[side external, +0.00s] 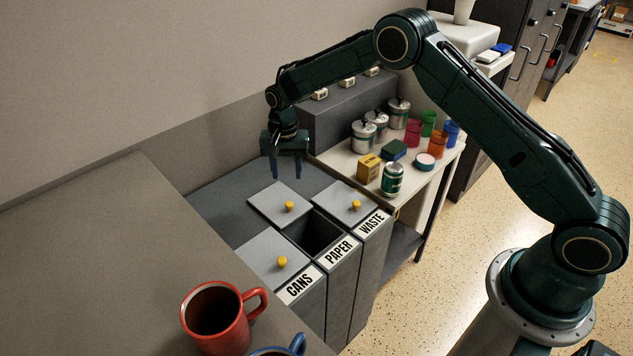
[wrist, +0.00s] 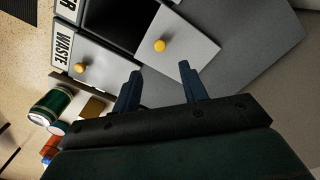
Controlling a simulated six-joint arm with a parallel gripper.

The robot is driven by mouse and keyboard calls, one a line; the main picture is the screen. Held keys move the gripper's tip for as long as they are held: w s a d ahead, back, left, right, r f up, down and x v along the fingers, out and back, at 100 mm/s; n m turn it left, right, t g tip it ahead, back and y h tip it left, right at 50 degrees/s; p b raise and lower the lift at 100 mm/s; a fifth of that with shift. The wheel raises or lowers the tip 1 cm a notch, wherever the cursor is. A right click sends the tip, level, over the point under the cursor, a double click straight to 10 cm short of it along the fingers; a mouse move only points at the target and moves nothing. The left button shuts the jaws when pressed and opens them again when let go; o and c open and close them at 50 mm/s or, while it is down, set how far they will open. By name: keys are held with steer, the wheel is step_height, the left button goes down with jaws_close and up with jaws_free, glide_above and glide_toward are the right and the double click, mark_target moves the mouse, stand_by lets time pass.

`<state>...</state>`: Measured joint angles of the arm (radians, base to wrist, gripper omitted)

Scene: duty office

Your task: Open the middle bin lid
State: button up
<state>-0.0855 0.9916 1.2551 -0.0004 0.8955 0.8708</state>
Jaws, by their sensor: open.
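The middle bin, labelled PAPER (side external: 338,253), has its grey lid (side external: 270,199) slid back toward the wall, so the dark opening (side external: 310,234) shows at its front. A yellow knob (side external: 289,206) stands on this lid. In the wrist view the same lid (wrist: 178,58), its knob (wrist: 159,45) and the dark opening (wrist: 112,22) also show. My gripper (side external: 287,175) is open and empty, with its fingers pointing down above the rear of the lid, apart from the knob. In the wrist view my gripper's (wrist: 160,70) two blue fingers are spread, with nothing between them.
The CANS lid (side external: 265,255) and WASTE lid (side external: 343,198) are closed on either side. Cans, jars and cups stand on a shelf (side external: 437,172) at right. A red mug (side external: 213,315) stands on the near counter (side external: 110,240). A grey raised block (side external: 330,125) stands behind.

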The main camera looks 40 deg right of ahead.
steer(key=shift+r, duration=1.6)
steer(key=s+d+r+n+t, duration=0.1)
steer(key=s+d+r+n, duration=0.1)
steer(key=s+r, duration=0.85)
steer(key=s+d+r+n+t, duration=0.15)
steer(key=s+r, duration=0.55)
steer(key=r, duration=0.7)
steer(key=s+d+n+t, duration=0.1)
steer(key=s+n+t, duration=0.2)
steer(key=s, duration=2)
steer(key=shift+d+r+n, duration=0.2)
steer(key=shift+d+n, duration=0.05)
steer(key=shift+n, duration=1)
